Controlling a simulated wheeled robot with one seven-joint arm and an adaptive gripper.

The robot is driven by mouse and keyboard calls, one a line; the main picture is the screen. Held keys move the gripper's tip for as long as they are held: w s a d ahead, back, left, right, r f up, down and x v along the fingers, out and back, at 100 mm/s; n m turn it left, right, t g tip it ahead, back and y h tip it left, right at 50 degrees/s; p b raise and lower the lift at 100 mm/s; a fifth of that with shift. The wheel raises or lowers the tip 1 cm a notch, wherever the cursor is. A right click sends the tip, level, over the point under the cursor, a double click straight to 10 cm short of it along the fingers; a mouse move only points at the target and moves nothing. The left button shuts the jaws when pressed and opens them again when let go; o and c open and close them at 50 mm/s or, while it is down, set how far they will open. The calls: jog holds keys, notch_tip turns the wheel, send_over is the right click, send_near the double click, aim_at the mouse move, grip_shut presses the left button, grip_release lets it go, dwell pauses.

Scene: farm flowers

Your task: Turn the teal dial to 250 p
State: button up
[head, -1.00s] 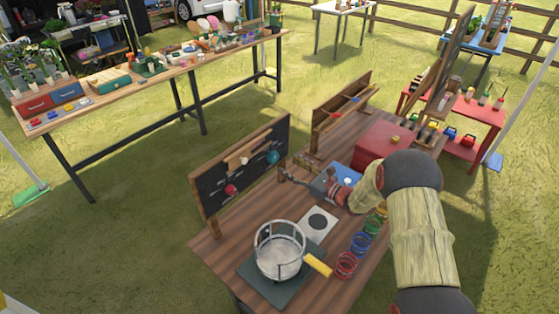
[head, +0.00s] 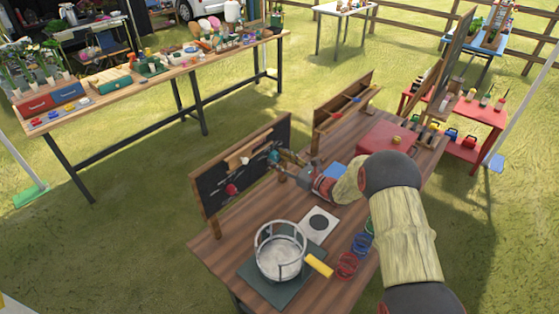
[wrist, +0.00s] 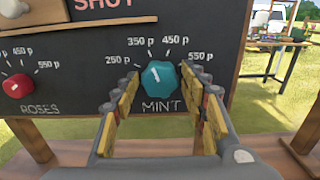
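The teal dial (wrist: 160,78) is on the black board above the word MINT, centred in the wrist view. Its white mark points up and slightly left, nearest to the 350 p label (wrist: 141,43). The 250 p label (wrist: 117,61) is at the dial's left. My gripper (wrist: 162,82) is open, with one yellow-padded finger on each side of the dial. I cannot tell whether the pads touch it. In the head view my gripper (head: 278,160) is at the board's right part and partly covers the dial.
A red dial (wrist: 17,86) marked ROSES is to the left on the same board (head: 220,187). A red box (head: 385,140) is to the right, behind my arm.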

jog(key=c, duration=0.8)
jog(key=shift+f+b, duration=0.1)
jog(key=shift+b, duration=0.3)
jog(key=n+b, duration=0.4)
jog(key=b, duration=0.1)
jog(key=shift+s+f, duration=0.1)
jog(key=shift+f, duration=0.1)
jog(key=n+b, duration=0.4)
jog(key=b, duration=0.1)
jog(key=shift+r, duration=0.15)
jog(key=o, duration=1)
jog(key=shift+a, duration=0.1)
jog(key=shift+o, duration=0.6)
